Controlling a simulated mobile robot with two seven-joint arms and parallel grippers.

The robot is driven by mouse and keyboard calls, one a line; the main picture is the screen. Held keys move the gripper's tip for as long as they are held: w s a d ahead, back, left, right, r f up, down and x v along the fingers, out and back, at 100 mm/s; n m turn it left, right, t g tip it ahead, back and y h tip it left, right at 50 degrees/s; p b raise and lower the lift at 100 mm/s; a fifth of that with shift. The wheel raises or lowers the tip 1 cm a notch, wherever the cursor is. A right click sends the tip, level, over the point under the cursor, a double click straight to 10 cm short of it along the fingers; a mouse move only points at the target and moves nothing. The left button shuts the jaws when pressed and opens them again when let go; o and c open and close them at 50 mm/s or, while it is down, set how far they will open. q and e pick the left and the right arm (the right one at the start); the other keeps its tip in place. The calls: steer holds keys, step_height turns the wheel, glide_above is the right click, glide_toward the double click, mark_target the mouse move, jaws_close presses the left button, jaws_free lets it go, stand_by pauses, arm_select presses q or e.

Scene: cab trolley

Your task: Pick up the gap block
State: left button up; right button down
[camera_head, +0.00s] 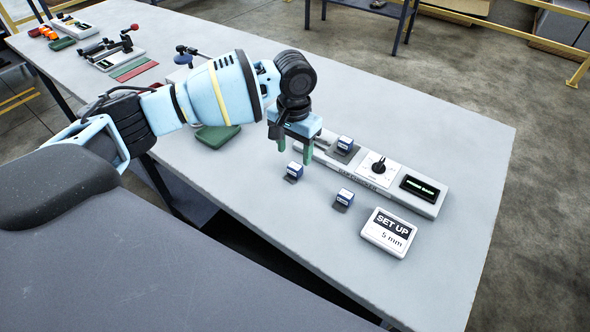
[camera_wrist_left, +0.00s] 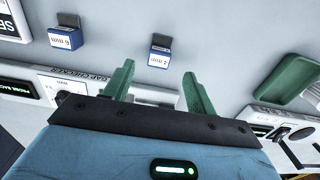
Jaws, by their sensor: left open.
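Three small blue-and-white gap blocks show in the head view. One block (camera_head: 294,171) lies on the table just below my left gripper, another block (camera_head: 345,196) lies to its right, and a third block (camera_head: 345,144) sits on the gap checker (camera_head: 428,206). My left gripper (camera_head: 294,152) has two green fingers, open and empty, pointing down above the table beside the checker's left end. In the left wrist view, one block (camera_wrist_left: 160,50) is just beyond the open fingertips and another block (camera_wrist_left: 65,38) is farther left. My right gripper is out of view.
A white sign (camera_head: 389,232) reading "SET UP 5 mm" lies near the table's front right. A green tray (camera_head: 217,135) is partly behind my left arm. More tools and parts lie at the table's far left. The right end of the table (camera_head: 470,150) is clear.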

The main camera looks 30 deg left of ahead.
mark_target(295, 166)
arm_select(q)
steer(key=shift+f, duration=2.4)
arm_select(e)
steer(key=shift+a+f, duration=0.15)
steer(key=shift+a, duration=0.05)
arm_select(q)
steer(key=shift+c, duration=0.5)
steer(key=c, duration=1)
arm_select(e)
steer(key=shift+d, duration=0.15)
arm_select(q)
steer(key=shift+r, duration=0.15)
